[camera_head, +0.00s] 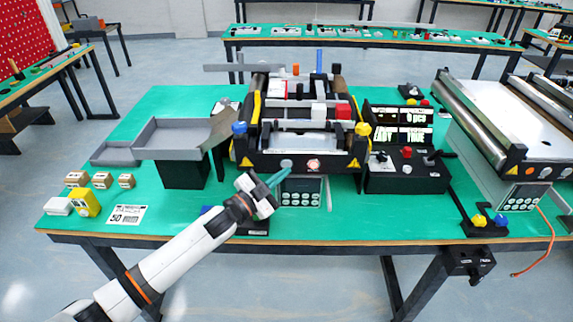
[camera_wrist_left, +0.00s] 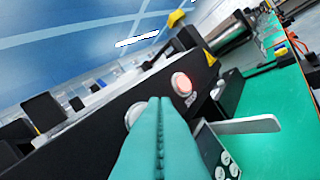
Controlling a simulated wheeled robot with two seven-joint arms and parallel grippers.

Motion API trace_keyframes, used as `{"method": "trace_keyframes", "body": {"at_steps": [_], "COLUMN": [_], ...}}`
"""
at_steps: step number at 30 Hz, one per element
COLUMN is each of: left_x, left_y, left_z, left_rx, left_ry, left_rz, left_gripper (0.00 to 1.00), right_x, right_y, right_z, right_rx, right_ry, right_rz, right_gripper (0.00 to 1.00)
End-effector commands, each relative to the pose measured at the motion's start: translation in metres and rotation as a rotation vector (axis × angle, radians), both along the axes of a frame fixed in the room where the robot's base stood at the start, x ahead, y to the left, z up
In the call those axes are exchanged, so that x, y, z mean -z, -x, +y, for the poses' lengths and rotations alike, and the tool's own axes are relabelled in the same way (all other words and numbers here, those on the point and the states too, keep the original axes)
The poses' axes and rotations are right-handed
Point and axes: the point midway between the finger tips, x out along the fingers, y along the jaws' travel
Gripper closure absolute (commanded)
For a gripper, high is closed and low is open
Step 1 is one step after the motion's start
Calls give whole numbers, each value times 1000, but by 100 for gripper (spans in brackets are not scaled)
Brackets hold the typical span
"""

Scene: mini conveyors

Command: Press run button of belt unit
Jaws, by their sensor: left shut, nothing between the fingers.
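The belt unit (camera_head: 258,160) stands mid-table, a black frame with yellow corner warning marks. Its front panel carries a pale round button (camera_head: 287,163) on the left and a lit reddish button (camera_head: 313,164) on the right. In the left wrist view, the pale button (camera_wrist_left: 135,113) is partly hidden behind my fingers, and the lit button (camera_wrist_left: 181,83) glows to their right with small lettering beneath it. Which is the run button I cannot read. My left gripper (camera_head: 286,172) is shut and empty, its teal fingertips (camera_wrist_left: 157,101) just by the pale button. I cannot tell whether they touch it. My right gripper is out of view.
A keypad box (camera_head: 301,191) sits below the panel. A black control box (camera_head: 405,178) with a display stands to the right, and a grey tray (camera_head: 175,137) to the left. Small boxes (camera_head: 101,180) lie at the left.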

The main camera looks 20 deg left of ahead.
Motion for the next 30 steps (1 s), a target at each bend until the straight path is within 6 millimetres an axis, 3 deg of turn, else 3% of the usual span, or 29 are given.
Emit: {"method": "trace_keyframes", "body": {"at_steps": [30], "left_x": [0], "left_y": [-12], "left_z": [3], "left_rx": [0], "left_ry": [0], "left_rz": [0], "left_gripper": [100], "right_x": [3], "right_y": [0], "right_z": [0], "right_rx": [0], "right_ry": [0], "right_rz": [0], "right_gripper": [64]}}
